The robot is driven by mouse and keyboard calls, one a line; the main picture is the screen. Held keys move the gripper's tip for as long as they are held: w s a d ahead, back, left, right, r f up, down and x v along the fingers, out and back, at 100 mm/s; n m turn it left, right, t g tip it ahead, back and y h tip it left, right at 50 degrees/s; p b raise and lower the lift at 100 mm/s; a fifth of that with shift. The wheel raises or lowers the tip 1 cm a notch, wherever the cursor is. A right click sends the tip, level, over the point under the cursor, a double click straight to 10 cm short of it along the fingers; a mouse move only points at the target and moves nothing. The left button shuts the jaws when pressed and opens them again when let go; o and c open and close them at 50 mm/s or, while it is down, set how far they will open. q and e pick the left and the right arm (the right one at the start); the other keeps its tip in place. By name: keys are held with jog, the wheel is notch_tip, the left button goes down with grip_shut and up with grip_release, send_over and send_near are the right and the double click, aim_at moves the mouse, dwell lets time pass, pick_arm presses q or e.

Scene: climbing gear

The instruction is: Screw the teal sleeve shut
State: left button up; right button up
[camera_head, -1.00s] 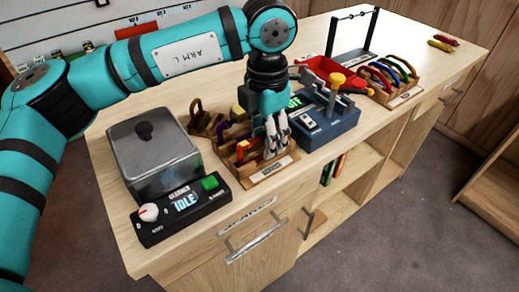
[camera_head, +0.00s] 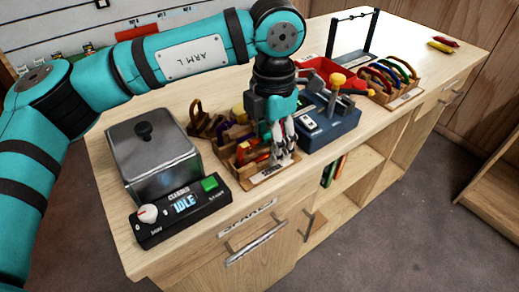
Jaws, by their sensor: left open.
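My left gripper (camera_head: 283,152) is open and points down at the right side of a wooden rack (camera_head: 250,182). The rack holds several coloured pieces of gear, with an orange-red one (camera_head: 240,156) at its left front. The fingers cover part of the rack, and I cannot tell whether they touch a piece in it. I cannot make out a teal sleeve; it may be hidden by the gripper or too small to see. My right gripper is not in view.
A grey lidded box with an IDLE control panel (camera_head: 185,210) stands to the left. Another rack with coloured carabiners (camera_head: 385,75) and a red tray (camera_head: 318,68) stand farther back.

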aim_at(267, 133)
pick_arm(q)
jog(key=shift+s+d, duration=0.25)
jog(key=shift+s, duration=0.05)
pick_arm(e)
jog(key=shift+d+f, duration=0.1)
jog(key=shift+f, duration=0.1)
pick_arm(q)
jog(key=shift+r, duration=0.2)
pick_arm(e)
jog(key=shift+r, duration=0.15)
pick_arm(q)
jog(key=shift+r+p, duration=0.75)
jog(key=shift+r, duration=0.45)
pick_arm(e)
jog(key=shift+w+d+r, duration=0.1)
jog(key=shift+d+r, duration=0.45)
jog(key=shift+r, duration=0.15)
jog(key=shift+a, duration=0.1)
pick_arm(q)
jog(key=shift+w+a, duration=0.7)
jog(key=shift+w, duration=0.35)
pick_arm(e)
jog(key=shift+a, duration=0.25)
